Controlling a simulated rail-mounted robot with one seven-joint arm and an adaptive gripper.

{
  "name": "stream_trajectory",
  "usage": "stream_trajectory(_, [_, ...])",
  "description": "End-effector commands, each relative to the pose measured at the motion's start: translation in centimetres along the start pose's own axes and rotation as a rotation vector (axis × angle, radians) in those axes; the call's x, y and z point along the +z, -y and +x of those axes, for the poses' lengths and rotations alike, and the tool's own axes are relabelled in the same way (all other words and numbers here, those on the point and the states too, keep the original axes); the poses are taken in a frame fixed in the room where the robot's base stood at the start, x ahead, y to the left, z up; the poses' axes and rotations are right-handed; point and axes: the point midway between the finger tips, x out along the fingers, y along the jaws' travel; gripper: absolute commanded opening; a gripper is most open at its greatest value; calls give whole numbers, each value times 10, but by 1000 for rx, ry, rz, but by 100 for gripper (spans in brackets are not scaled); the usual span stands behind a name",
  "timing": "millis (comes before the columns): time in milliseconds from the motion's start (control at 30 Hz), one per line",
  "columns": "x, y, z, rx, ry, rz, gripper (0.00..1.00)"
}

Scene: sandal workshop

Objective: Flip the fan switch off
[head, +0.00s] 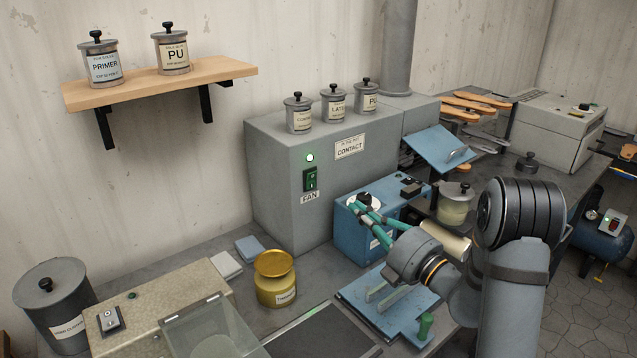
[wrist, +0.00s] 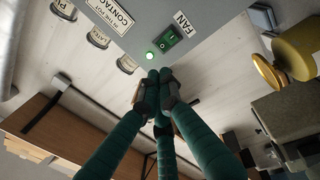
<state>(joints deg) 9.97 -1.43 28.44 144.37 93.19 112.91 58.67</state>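The fan switch (head: 310,180) is a green rocker in a dark frame on the front of the grey cabinet (head: 280,190), above the FAN label (head: 310,198). A lit green lamp (head: 310,157) is just above it. In the wrist view the switch (wrist: 170,39) and the glowing lamp (wrist: 151,56) are in plain sight beyond my fingertips. I cannot tell which side of the rocker is pressed. My gripper (head: 358,203) has teal fingers brought together, with nothing visible between them. It is to the right of the switch in the head view and apart from it.
A blue box (head: 345,225) with a dial stands below my fingers. A yellow tin (head: 276,285) stands on the bench, lower left of the switch. Several small cans stand on the cabinet, and a wooden shelf (head: 235,68) is at upper left. The space before the switch looks clear.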

Motion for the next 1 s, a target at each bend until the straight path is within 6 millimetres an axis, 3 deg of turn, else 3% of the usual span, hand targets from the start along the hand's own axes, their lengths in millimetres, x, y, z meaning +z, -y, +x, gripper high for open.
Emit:
stream_trajectory(233, [-2,-2,22,-1,-6,-1,0])
stream_trajectory(700, [-2,-4,114,0,-5,-3,0])
stream_trajectory(1000, [-2,0,139,-1,-4,-2,0])
